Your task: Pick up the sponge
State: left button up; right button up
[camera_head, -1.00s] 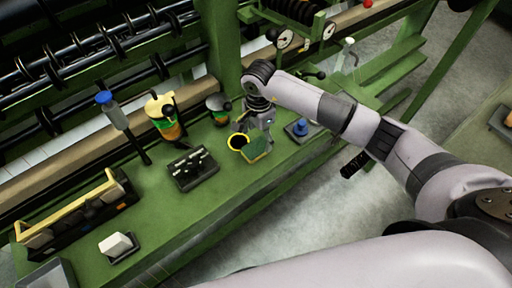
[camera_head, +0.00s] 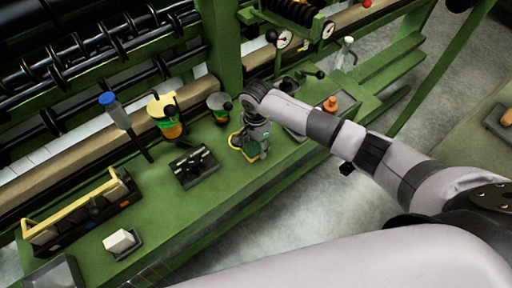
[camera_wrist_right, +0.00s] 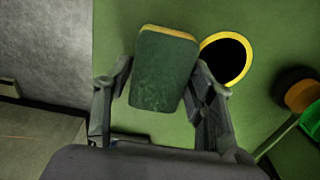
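The sponge (camera_wrist_right: 163,70) is a dark green block with a yellow layer along its far edge. In the right wrist view it lies between the fingers of my right gripper (camera_wrist_right: 160,88). The fingers are spread on either side of it, close to its sides; I cannot tell whether they touch it. In the head view my right gripper (camera_head: 257,148) is low over the green bench and mostly hides the sponge. My left gripper is not in view.
A yellow-rimmed dark round opening (camera_wrist_right: 227,60) is right beside the sponge. A black block with pegs (camera_head: 194,166), a yellow-topped can (camera_head: 165,115) and a grey cup (camera_head: 219,105) stand to the left on the bench (camera_head: 190,215). A white block (camera_head: 120,241) is at front left.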

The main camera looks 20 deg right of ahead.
aim_at(256, 146)
jog(key=shift+c, duration=1.3)
jog(key=shift+r, duration=0.1)
notch_tip(256, 146, up, 20)
jog(key=b, duration=0.3)
jog(key=shift+b, duration=0.3)
